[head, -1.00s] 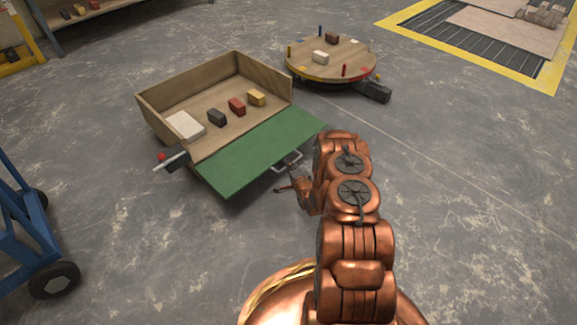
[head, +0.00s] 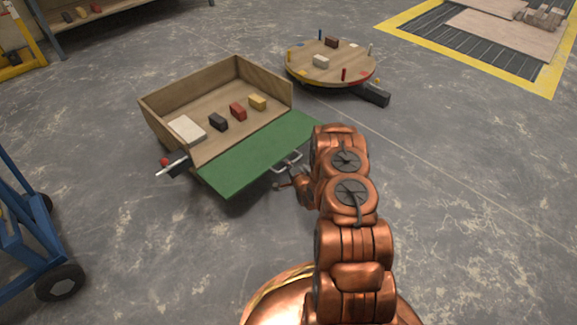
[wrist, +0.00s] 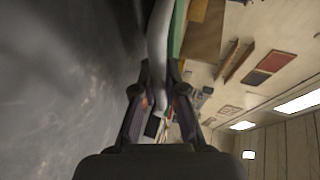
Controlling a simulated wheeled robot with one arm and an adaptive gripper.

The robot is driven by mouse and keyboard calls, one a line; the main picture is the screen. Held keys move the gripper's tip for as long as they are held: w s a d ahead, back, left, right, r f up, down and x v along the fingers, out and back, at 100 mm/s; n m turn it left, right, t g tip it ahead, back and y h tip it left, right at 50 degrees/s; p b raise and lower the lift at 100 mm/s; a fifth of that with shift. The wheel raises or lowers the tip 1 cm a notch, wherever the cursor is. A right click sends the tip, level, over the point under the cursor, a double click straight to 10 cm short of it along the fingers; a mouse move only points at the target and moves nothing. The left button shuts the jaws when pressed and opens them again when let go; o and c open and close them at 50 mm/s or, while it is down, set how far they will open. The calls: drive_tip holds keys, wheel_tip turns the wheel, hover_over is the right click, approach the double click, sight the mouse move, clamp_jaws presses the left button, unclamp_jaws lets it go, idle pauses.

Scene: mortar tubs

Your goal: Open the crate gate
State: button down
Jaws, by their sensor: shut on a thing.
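The wooden crate (head: 247,72) stands on the floor in the head view. Its green gate (head: 245,160) is folded down outward from the front side, leaving that side open. A grey metal handle (head: 288,163) sits on the gate's outer edge; it also runs as a grey bar in the wrist view (wrist: 158,40). My gripper (head: 284,184) is at the handle. In the wrist view my gripper (wrist: 160,95) is shut with the bar between its fingers. A latch with a red knob and light lever (head: 172,165) is at the crate's left front corner.
The crate holds a white slab (head: 187,129) and dark, red and yellow blocks (head: 238,111). A round turntable (head: 335,63) with pegs and blocks stands behind. A blue wheeled cart (head: 30,250) is at the left. The floor at the right is clear.

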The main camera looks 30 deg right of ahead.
drive_tip(key=shift+w+r+g+p, duration=0.15)
drive_tip(key=shift+r+p, duration=0.1)
drive_tip(key=shift+r, duration=0.35)
drive_tip(key=shift+w+r+g+p, duration=0.15)
drive_tip(key=shift+r+p, duration=0.1)
drive_tip(key=shift+r, duration=0.3)
drive_tip(key=shift+s+f, duration=0.15)
drive_tip(key=c, duration=1.2)
unclamp_jaws()
drive_tip(key=v, duration=1.2)
drive_tip(key=shift+a, duration=0.1)
